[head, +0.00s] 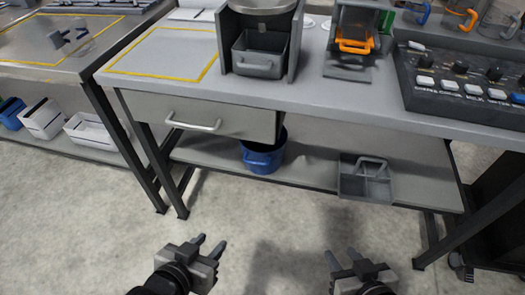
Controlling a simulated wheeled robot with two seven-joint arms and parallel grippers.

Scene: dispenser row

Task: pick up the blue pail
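My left gripper (210,246) is open and empty, over the floor in front of the bench, lower left of the pail. My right gripper (341,260) is open and empty, also over the floor, lower right of the pail. Both grippers are well apart from the pail.
A grey caddy with a handle (366,180) sits on the lower shelf (215,153), right of the pail. The drawer (205,116) and tabletop (330,97) overhang the shelf. Bench legs (160,170) stand at the left. The floor (90,235) in front is clear.

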